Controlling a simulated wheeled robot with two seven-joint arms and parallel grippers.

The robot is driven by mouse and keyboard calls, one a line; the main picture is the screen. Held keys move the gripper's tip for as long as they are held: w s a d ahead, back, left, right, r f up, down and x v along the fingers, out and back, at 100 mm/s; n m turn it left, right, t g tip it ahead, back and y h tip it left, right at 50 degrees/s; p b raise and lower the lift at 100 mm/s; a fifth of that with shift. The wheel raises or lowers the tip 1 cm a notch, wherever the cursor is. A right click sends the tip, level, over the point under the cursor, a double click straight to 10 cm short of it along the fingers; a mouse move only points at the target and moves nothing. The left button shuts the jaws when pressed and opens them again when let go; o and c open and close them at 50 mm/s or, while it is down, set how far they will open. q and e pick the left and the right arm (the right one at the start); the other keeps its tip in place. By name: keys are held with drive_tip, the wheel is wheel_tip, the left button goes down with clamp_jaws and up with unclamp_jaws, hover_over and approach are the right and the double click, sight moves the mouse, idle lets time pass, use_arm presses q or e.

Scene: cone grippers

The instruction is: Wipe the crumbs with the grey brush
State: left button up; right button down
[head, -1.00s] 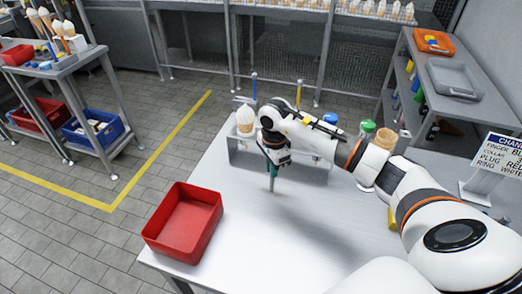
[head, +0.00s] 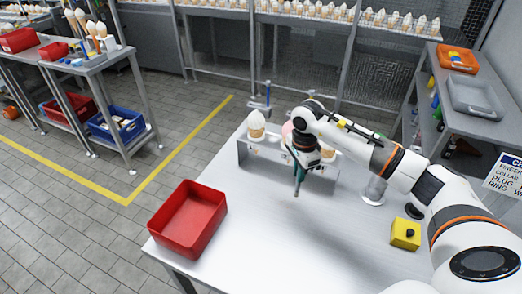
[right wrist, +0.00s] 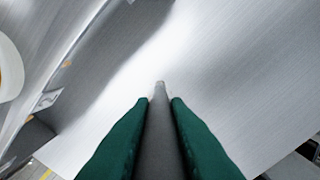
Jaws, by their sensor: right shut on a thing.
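My right gripper (head: 299,176) hangs over the white table (head: 262,240), in front of the cone rack. In the right wrist view its green fingers (right wrist: 160,105) are shut on a slim grey rod, which I take to be the grey brush (right wrist: 161,130). The brush points away from the camera, and its narrow tip shows past the fingers. In the head view its lower end (head: 296,190) points down; I cannot tell whether it touches the table. I can make out no crumbs in either view. My left gripper is not in view.
A red bin (head: 188,218) stands at the table's left front corner. A cone rack (head: 245,152) with ice cream cones stands behind the gripper. A yellow box (head: 405,234) with a black knob is at the right. The front middle of the table looks clear.

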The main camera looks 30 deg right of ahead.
wheel_tip(320, 180, up, 2)
drive_tip(key=shift+p, duration=0.4)
wheel_tip(320, 180, up, 3)
drive_tip(key=shift+f+p, duration=0.1)
drive_tip(key=shift+p, duration=0.7)
